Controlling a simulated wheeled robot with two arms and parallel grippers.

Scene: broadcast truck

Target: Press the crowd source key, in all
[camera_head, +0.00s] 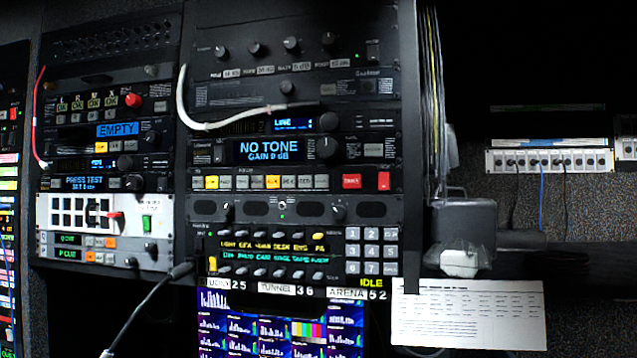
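I cannot read a key labelled crowd anywhere in this head view. A unit with a blue display reading NO TONE, GAIN 0 dB (268,150) sits in the middle rack. Below it runs a row of small keys (265,182), some lit yellow, the others pale; their legends are too small to read. Two red keys, one (352,181) and another (383,181), stand at that row's right. Neither of my grippers is in view.
A numbered keypad (371,250) is at the lower right of the rack. A white cable (184,105) loops across the rack's left edge. A black cable (150,305) hangs from a plug below. A printed sheet (468,314) and grey case (462,222) are at right.

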